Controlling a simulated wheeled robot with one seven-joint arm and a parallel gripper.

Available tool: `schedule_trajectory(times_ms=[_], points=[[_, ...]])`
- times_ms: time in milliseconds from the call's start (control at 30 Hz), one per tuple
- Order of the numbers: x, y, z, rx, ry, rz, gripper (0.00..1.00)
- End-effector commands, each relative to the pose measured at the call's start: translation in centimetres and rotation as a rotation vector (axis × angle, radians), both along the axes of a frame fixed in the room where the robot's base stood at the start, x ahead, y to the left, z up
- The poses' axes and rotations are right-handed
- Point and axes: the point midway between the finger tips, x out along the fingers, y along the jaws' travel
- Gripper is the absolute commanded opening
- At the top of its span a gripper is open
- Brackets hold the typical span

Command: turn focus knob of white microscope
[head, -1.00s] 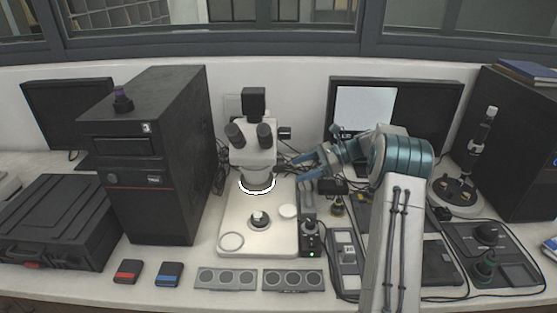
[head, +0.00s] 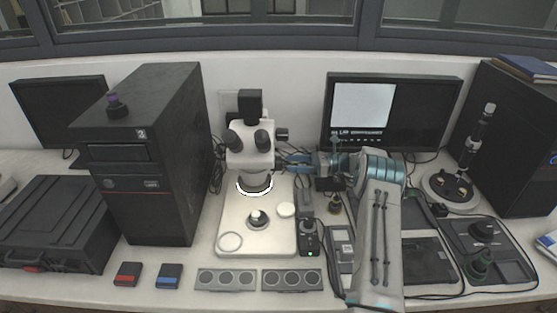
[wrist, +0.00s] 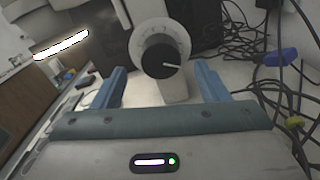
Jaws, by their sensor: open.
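The white microscope (head: 249,152) stands left of centre in the head view, upright on its pale base. A round black knob with a white graduated rim (wrist: 160,57) shows in the wrist view, on a white part; I take it for the focus knob. My gripper (head: 291,161) is at the microscope's right side in the head view. In the wrist view my gripper (wrist: 160,78) is open, with one blue finger on each side of the knob's line. The knob appears ahead between the fingertips, and I cannot tell if they touch it.
A black control box with a green light (head: 309,238) stands right of the microscope base. A monitor (head: 427,112) is behind my arm. Loose cables (wrist: 270,60) run on the right in the wrist view. A black tower (head: 150,165) stands left.

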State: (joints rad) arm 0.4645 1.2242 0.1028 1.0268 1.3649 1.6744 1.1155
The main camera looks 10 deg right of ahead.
Motion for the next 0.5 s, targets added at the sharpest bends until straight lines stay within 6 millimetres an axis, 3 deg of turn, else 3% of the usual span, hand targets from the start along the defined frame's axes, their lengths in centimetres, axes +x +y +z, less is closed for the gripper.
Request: schedule_trajectory(times_ms=[200,500], points=[[0.8,3.8,0.2,-0.001,0.001,0.000,0.68],[1.3,5.6,0.0,-0.001,0.000,-0.002,0.68]])
